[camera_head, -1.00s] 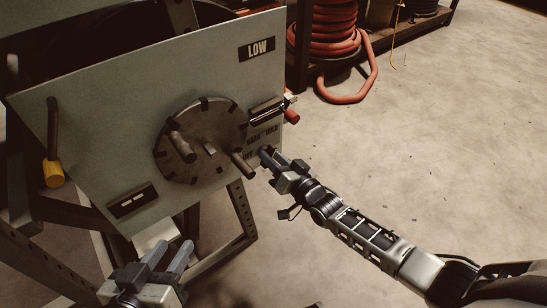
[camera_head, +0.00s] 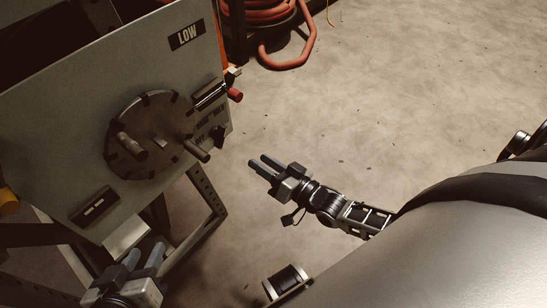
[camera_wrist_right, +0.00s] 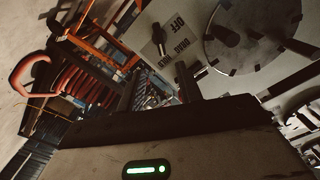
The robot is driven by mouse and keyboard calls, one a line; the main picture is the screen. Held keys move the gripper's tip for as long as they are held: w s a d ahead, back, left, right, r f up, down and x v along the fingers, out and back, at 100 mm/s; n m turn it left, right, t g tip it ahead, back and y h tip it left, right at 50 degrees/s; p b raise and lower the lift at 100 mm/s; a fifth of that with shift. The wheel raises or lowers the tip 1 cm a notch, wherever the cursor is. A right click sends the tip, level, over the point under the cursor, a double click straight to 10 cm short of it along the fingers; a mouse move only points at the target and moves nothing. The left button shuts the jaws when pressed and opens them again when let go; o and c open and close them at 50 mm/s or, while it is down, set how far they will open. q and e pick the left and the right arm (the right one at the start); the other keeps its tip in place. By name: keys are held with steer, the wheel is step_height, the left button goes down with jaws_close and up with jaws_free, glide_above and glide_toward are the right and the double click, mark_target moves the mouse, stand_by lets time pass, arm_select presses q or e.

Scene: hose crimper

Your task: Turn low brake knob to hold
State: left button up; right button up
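The low brake knob (camera_head: 218,136) is a small dark knob at the panel's lower right edge, beside OFF, DRAG and HOLD lettering. It also shows in the right wrist view (camera_wrist_right: 159,40), near the OFF and DRAG words. The grey panel (camera_head: 75,130) carries a LOW sign (camera_head: 186,35). My right gripper (camera_head: 262,164) is to the right of and below the knob, apart from it, fingers parted and empty. My left gripper (camera_head: 140,258) is open and empty below the panel, at the picture's bottom left.
A round dial wheel (camera_head: 143,155) with protruding handles sits left of the knob. A red-tipped fitting (camera_head: 235,95) juts out above the knob. A red hose (camera_head: 290,60) lies on the floor at the back. Open concrete floor lies to the right.

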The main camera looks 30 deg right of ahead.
arm_select(q)
steer(key=shift+w+a+f, duration=0.1)
steer(key=shift+a+f, duration=0.05)
steer(key=shift+f, duration=0.05)
arm_select(e)
steer(key=shift+v, duration=1.4)
arm_select(q)
steer(key=shift+r, duration=0.15)
arm_select(e)
steer(key=shift+r, duration=0.1)
